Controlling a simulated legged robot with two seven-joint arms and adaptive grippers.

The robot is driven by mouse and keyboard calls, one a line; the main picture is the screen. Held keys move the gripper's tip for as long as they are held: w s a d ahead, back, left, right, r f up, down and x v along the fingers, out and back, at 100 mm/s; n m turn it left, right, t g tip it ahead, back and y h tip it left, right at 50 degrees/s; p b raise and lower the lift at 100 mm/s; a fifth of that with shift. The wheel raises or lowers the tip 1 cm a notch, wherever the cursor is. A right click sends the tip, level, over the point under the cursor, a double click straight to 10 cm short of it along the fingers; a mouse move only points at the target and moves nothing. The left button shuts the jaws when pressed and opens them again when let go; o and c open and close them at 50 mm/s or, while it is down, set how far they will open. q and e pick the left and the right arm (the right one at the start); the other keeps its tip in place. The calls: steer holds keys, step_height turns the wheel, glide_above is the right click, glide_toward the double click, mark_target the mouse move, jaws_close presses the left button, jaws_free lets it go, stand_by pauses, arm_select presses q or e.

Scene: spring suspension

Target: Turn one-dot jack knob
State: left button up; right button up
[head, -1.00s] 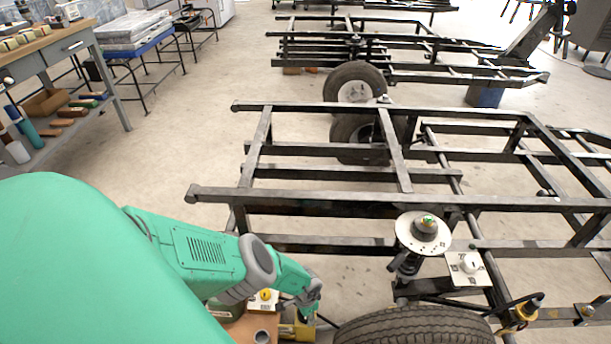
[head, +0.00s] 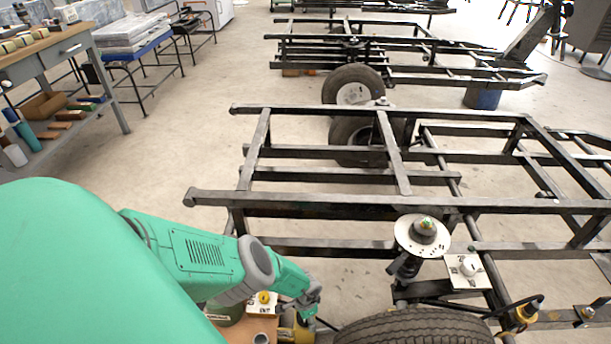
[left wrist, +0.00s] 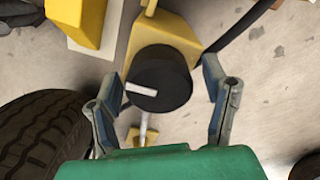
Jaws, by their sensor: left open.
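A round black knob (left wrist: 160,78) with one white bar mark sits on a yellow jack body (left wrist: 160,35) in the left wrist view. My left gripper (left wrist: 161,82) is open, one finger on each side of the knob, with gaps visible between fingers and knob. A pale rod shows below the knob. In the head view my left gripper (head: 304,308) is low beside the tyre, over the yellow jack (head: 288,335), which is mostly hidden; the knob cannot be made out there. My right gripper is not in view.
A tyre (head: 415,328) stands just right of the left gripper. A black steel frame (head: 330,204) spans the middle. A white plate with a yellow knob (head: 264,297) is left of the gripper. A white-knob plate (head: 468,265) and round strut top (head: 423,232) are farther right.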

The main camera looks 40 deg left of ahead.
arm_select(q)
steer(key=m+b, duration=0.1)
steer(key=m, duration=0.7)
steer(key=shift+f+m+b, duration=0.1)
steer(key=shift+m+b, duration=0.3)
steer(key=m+b, duration=0.1)
steer(key=m, duration=0.2)
steer(key=shift+m, duration=0.4)
steer(key=m+b, duration=0.1)
steer(key=m, duration=0.2)
steer(key=shift+m, duration=0.4)
steer(key=m+b, duration=0.1)
steer(key=m, duration=0.2)
steer(key=m+b, duration=0.1)
steer(key=m, duration=0.4)
steer(key=m+b, duration=0.1)
steer(key=m, duration=0.3)
steer(key=shift+m+b, duration=0.3)
steer(key=shift+m, duration=0.1)
steer(key=m+b, duration=0.1)
steer(key=m, duration=0.3)
steer(key=shift+r+m, duration=0.35)
steer(key=shift+m, duration=0.45)
step_height(320, 180, up, 13)
steer(key=p, duration=0.9)
steer(key=shift+r+p, duration=0.15)
steer(key=shift+p, duration=0.15)
